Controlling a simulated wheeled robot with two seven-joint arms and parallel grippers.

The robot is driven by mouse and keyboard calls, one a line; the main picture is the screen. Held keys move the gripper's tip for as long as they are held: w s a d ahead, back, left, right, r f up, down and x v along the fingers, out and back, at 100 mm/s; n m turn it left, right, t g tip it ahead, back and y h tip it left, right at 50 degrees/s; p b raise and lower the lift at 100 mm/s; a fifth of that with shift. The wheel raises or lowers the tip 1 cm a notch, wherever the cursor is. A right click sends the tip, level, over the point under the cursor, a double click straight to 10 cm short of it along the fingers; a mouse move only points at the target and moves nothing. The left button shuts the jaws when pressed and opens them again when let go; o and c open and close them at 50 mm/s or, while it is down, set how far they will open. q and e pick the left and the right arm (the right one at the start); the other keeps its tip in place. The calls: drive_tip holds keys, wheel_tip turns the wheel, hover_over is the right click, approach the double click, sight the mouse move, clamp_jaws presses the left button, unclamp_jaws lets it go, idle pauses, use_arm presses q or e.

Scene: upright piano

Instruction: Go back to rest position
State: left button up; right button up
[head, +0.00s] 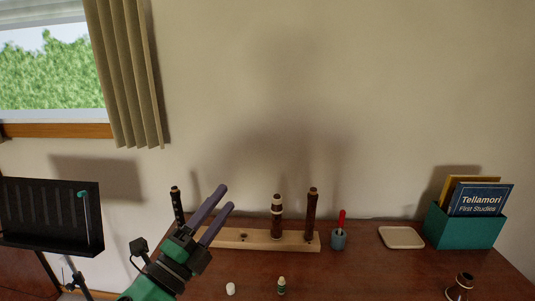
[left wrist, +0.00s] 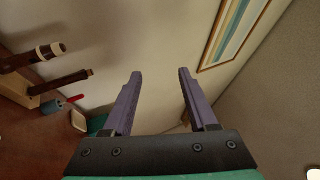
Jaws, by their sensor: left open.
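My left gripper (head: 226,198) is open and empty, raised in front of the wall and over the left part of a wooden stand on the desk. Its two purple fingers point up and to the right. In the left wrist view, the fingers of the gripper (left wrist: 160,72) are apart with only wall between them. My right gripper is in neither view.
The wooden stand (head: 290,243) holds upright dark pieces, including a white-ringed one (head: 277,217). Also on the desk are a grey cup (head: 338,241), cream tray (head: 402,238), teal book box (head: 465,233), small bottle (head: 281,286) and brown piece (head: 460,287). A black music stand (head: 45,215) is left.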

use_arm(q)
drive_tip(key=w+a+f+n+g+y, duration=0.1)
drive_tip(key=a+f+n+g+y, duration=0.1)
drive_tip(key=a+f+n+y, duration=1.1)
drive_tip(key=s+a+f+n+g, duration=0.2)
drive_tip(key=s+f+n+g, duration=0.35)
drive_tip(key=f, duration=0.55)
drive_tip(key=s+d+f+n+g+h, duration=0.15)
drive_tip(key=s+f+n+g, duration=0.35)
drive_tip(key=s+f+g, duration=0.6)
drive_tip(key=s+f+t, duration=0.1)
drive_tip(key=s+f, duration=0.2)
drive_tip(key=f, duration=1)
drive_tip(key=s+f, duration=0.4)
drive_tip(key=f, duration=0.8)
drive_tip(key=s+a+f, duration=0.3)
drive_tip(key=s+f, duration=0.9)
drive_tip(key=s, duration=0.3)
drive_tip(key=shift+s+a+f+m+g, duration=0.15)
drive_tip(key=shift+a+f+m+g, duration=0.05)
drive_tip(key=shift+f+m+g, duration=0.25)
